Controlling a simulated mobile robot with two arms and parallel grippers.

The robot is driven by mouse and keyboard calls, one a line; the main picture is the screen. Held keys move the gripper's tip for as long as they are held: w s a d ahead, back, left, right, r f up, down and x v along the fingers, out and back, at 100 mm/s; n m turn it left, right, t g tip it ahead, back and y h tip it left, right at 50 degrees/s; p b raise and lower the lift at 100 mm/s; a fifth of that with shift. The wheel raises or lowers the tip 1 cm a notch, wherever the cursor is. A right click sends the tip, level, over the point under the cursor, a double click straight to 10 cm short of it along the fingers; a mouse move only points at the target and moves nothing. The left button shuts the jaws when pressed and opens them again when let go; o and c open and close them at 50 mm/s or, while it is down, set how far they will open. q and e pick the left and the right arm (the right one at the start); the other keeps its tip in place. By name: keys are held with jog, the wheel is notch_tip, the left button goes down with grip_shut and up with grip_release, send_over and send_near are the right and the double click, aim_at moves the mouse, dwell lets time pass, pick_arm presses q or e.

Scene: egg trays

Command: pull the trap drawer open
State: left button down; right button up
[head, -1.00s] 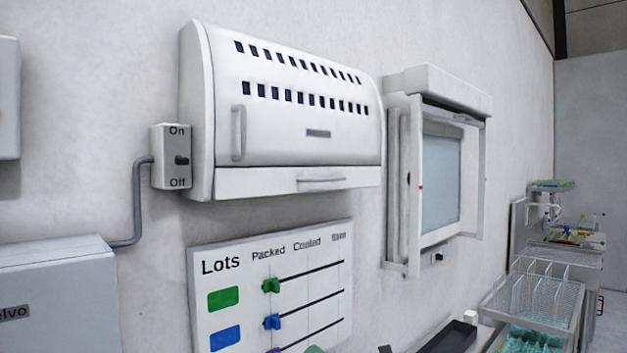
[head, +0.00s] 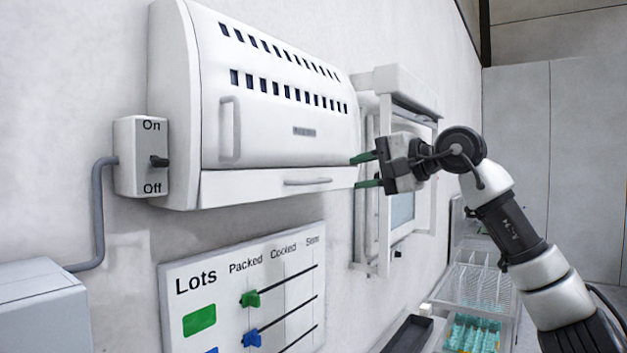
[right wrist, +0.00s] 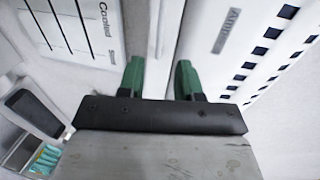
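The white trap unit on the wall (head: 280,80) has a drawer (head: 235,187) along its bottom, flush under the cover, so it looks shut. A grey bar handle (head: 307,182) is on the drawer front. My right gripper (head: 358,171) is at the right end of the unit, to the right of the handle and apart from it. Its green fingers are open, one above the other in the head view. In the right wrist view the gap between the fingers (right wrist: 160,80) looks empty, with white surfaces beyond it. My left gripper is not in view.
An On/Off switch box (head: 141,158) is left of the unit. A lots board (head: 290,250) with sliders hangs below it. A white-framed window (head: 402,207) is behind my right gripper. Wire racks (head: 470,287) and a dark tray (head: 410,334) are at lower right.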

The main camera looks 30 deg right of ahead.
aim_at(321, 181)
jog(key=p+x, duration=0.3)
jog(key=x, duration=0.6)
jog(key=shift+w+a, duration=0.2)
jog(key=shift+w, duration=0.15)
jog(key=shift+f, duration=0.1)
grip_shut()
